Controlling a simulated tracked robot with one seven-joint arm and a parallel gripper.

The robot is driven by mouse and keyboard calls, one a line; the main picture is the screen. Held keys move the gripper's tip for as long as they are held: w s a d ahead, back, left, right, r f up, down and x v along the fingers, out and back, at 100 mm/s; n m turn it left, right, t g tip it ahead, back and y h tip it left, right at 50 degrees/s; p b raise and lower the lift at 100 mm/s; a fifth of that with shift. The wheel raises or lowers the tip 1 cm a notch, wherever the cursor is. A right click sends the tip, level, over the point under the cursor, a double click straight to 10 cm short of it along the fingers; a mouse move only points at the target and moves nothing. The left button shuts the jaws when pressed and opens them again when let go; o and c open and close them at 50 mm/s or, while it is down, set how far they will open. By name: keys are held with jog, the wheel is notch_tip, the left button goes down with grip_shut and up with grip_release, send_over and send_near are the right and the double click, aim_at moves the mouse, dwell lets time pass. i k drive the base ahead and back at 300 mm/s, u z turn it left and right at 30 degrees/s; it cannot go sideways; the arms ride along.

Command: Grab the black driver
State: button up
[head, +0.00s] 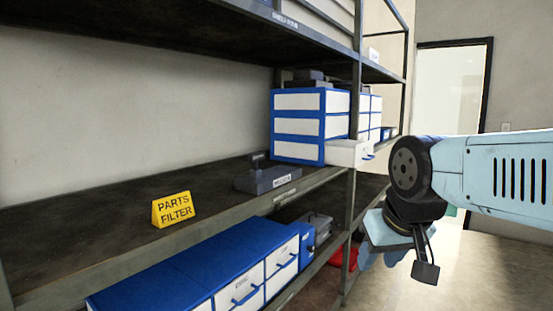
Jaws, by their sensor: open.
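I cannot make out a black driver for certain. A dark grey block-like object (268,180) with a small upright part and a white label sits on the middle shelf, left of the blue and white drawer cabinet. Another dark object (305,80) lies on top of that cabinet, too small to identify. My gripper (400,256) hangs below my arm's wrist at the right, in front of the shelving and apart from both objects. It is open, and I see nothing held in it. Its fingers are partly hidden by the wrist.
The blue and white drawer cabinet (297,126) has one drawer (348,153) pulled out toward my arm. A yellow "PARTS FILTER" sign (174,209) stands on the middle shelf (90,215), which is mostly bare. More blue drawers (215,262) are below. A shelf post (354,110) stands between.

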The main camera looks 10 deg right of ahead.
aim_at(254, 157)
jog(key=z, duration=0.1)
jog(key=k, duration=0.5)
jog(key=z, duration=0.35)
jog(key=i, duration=1.55)
jog(key=u, duration=0.35)
